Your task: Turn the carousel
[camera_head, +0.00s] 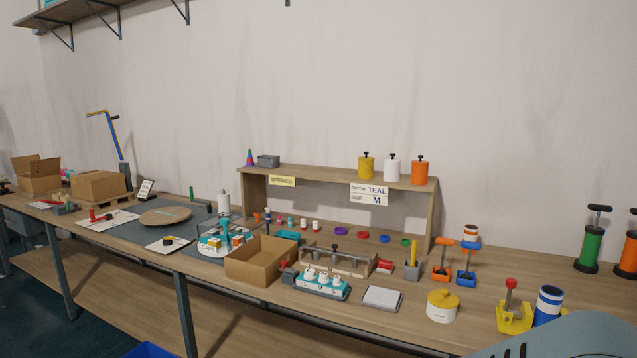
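Neither of my grippers shows in the head view, so nothing is seen touching the carousel.
A wooden shelf unit (335,180) stands behind. A numbered-looking teal-and-white block (320,284), a yellow-lidded pot (442,305) and pump-like tools line the right. Cardboard boxes (98,186) stand at the far left. The bench's front edge beside the carousel is fairly clear.

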